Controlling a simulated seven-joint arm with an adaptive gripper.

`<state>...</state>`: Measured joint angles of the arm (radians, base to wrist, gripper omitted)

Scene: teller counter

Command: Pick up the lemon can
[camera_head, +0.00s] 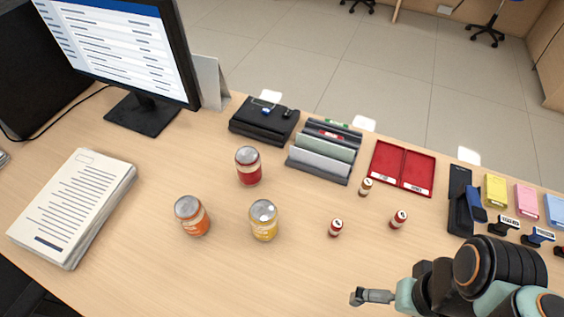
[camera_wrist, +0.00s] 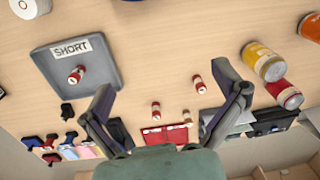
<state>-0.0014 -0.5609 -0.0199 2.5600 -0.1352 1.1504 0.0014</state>
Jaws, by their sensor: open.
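The lemon can, taken to be the yellow can with a silver lid (camera_head: 264,222), stands upright on the counter between an orange can (camera_head: 192,217) and small red items. It also shows at the upper right of the wrist view (camera_wrist: 261,60). A red can (camera_head: 248,168) stands behind it; in the wrist view the red can (camera_wrist: 285,94) is beside it. My gripper (camera_head: 372,296) is at the lower right in the head view, well apart from the cans. In the wrist view my gripper (camera_wrist: 164,80) has its fingers spread wide with nothing between them.
Small red-and-white cylinders (camera_head: 336,228) (camera_head: 398,219) stand between my arm and the cans. A grey tray labelled SHORT (camera_wrist: 105,75) holds another.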

